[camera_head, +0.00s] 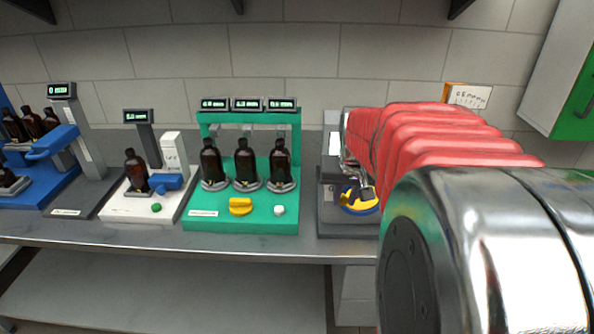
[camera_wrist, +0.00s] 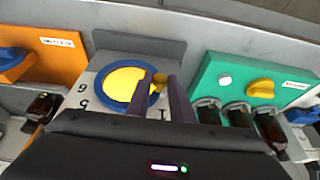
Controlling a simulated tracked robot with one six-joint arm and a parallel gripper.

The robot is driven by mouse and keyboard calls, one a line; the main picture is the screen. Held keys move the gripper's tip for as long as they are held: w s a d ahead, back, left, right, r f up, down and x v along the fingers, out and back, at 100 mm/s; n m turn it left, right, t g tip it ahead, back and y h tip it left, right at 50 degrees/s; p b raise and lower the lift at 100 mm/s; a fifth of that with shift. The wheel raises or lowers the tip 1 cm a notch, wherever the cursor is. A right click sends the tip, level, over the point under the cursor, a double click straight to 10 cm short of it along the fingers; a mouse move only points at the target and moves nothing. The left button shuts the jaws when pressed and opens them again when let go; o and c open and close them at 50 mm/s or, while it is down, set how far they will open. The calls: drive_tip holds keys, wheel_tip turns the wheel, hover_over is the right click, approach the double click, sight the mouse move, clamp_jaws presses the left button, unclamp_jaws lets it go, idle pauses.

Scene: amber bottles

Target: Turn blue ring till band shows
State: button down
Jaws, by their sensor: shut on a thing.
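The blue ring (camera_wrist: 103,82) surrounds a yellow face (camera_wrist: 122,82) on a grey plate in the wrist view, with the digits 6, 5 and 1 printed near it. In the head view the blue ring (camera_head: 361,211) and its yellow face (camera_head: 352,201) show partly behind my arm. The fingers hide part of the ring. I cannot make out a separate band.
To the left in the head view is a green station (camera_head: 193,214) with several amber bottles, a yellow knob (camera_head: 240,206) and a white button (camera_head: 279,210). An orange station (camera_wrist: 48,63) shows in the wrist view. My red-sleeved arm covers the right of the bench.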

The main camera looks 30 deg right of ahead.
drive_tip(key=shift+s+d, duration=0.1)
drive_tip(key=shift+d, duration=0.05)
drive_tip(key=shift+s+d+r+m+t+y, duration=0.3)
drive_tip(key=shift+d+r+t+y, duration=0.1)
drive_tip(key=shift+t+y, duration=0.4)
drive_tip(key=shift+s+d+r+m+t+y, duration=0.2)
drive_tip(key=shift+s+d+r+t+y, duration=0.15)
drive_tip(key=shift+t+y, duration=0.45)
drive_tip(key=c, duration=1.6)
unclamp_jaws()
drive_tip(key=shift+w+r, duration=0.1)
drive_tip(key=shift+r, duration=0.1)
drive_tip(key=v, duration=1.3)
drive_tip(key=shift+d+r, duration=0.3)
drive_tip(key=shift+r, duration=0.05)
